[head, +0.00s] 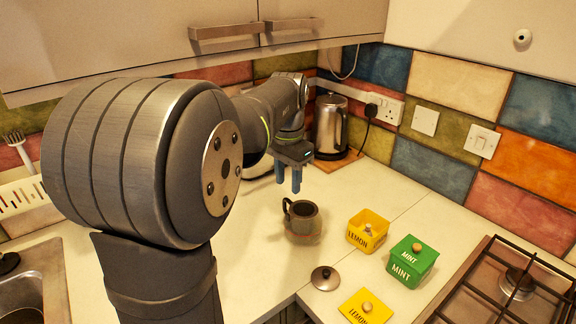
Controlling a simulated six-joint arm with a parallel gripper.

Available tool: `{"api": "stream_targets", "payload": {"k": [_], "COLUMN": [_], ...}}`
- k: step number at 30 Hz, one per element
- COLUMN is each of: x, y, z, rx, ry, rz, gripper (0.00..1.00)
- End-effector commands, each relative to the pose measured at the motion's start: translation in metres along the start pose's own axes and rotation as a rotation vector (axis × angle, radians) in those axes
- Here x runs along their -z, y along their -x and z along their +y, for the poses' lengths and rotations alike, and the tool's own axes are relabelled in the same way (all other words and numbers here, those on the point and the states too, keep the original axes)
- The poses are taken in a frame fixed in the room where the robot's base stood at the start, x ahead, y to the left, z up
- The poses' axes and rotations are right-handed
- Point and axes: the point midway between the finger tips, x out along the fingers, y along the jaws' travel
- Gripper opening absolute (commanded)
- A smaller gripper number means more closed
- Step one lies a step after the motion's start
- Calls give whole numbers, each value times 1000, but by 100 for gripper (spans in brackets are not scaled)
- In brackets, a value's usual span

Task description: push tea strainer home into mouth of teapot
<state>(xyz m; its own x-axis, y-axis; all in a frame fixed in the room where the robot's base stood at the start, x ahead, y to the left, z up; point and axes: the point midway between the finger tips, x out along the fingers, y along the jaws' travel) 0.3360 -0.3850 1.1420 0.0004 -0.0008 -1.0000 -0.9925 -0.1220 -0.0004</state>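A dark pot (304,224), which I take for the teapot, stands upright on the pale worktop, its handle to the left and its mouth uncovered. Something small and greyish shows in its mouth (304,209); whether this is the tea strainer, and how deep it sits, I cannot tell. A dark round lid (325,278) with a knob lies on the worktop in front of the pot. My gripper (289,182) points down behind and above the pot, apart from it. Its two blue fingers have a gap between them with nothing visible in it.
An open yellow LEMON box (367,241) holds something small and pale. Its yellow lid (366,307) lies in front. A closed green MINT box (411,266) stands right of it. The hob (500,290) is at right, a kettle (330,127) behind. Worktop left of the pot is clear.

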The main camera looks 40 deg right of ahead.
Motion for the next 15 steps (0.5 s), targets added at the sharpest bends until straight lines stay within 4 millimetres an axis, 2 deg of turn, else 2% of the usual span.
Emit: {"api": "stream_targets", "payload": {"k": [1,6,15], "x": [0,0,0], "y": [10,30,36], "z": [0,0,0], "rx": [1,0,-1], "ry": [0,0,0], "rz": [2,0,-1], "gripper": [38,38,38]}}
